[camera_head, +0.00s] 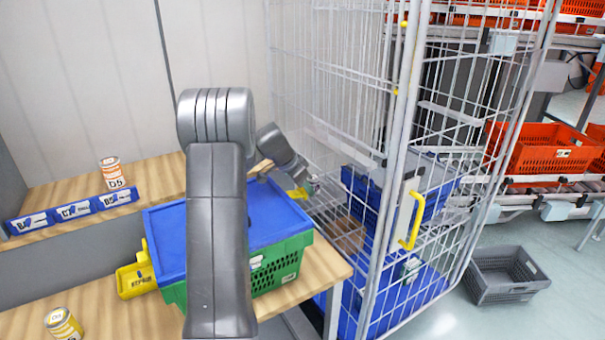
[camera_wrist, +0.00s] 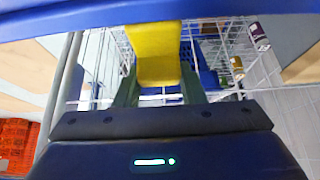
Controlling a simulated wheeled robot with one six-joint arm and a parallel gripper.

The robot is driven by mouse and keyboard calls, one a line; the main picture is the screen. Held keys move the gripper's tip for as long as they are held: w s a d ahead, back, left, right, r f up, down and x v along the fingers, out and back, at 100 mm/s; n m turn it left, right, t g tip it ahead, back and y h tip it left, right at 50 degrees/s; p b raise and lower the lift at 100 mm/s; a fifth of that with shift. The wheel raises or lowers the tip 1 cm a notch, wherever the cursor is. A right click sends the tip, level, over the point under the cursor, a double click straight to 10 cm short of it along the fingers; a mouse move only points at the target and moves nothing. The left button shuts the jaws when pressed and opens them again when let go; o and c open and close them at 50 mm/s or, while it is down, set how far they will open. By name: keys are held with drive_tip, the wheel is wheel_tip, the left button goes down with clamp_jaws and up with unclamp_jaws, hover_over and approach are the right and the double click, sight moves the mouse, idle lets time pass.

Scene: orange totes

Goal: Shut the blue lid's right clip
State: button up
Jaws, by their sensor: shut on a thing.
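A blue lid (camera_head: 270,213) lies on a green crate (camera_head: 283,265) on the wooden table. The lid's right clip (camera_head: 298,193) is yellow and sticks out past the lid's right edge. My gripper (camera_head: 305,187) reaches over the crate from behind my arm and is shut on this clip. In the wrist view the clip (camera_wrist: 155,52) stands between the two fingers of my gripper (camera_wrist: 158,85), just below the blue lid's rim (camera_wrist: 150,14). A second yellow clip (camera_head: 148,251) shows at the lid's left side. My arm hides the middle of the lid and crate front.
A wire cage trolley (camera_head: 400,130) with blue totes stands close on the right. A yellow bin (camera_head: 136,281) stands left of the crate. Tins (camera_head: 112,173) (camera_head: 63,324) stand on the wooden surfaces. A grey crate (camera_head: 507,275) is on the floor.

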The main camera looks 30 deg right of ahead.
sight(304, 198)
wheel_tip(304, 198, down, 4)
drive_tip(key=y+p, duration=0.7)
drive_tip(key=p, duration=0.1)
drive_tip(key=shift+d+r+g+y, duration=0.15)
drive_tip(key=shift+r+g+y, duration=0.1)
drive_tip(key=shift+g+y, duration=0.15)
drive_tip(key=shift+a+f+y+p, duration=0.25)
drive_tip(key=shift+f+y+p, duration=0.3)
drive_tip(key=shift+y, duration=0.35)
drive_tip(key=o, duration=1)
wheel_tip(304, 198, up, 10)
drive_tip(key=b, duration=0.2)
drive_tip(key=shift+b, duration=0.3)
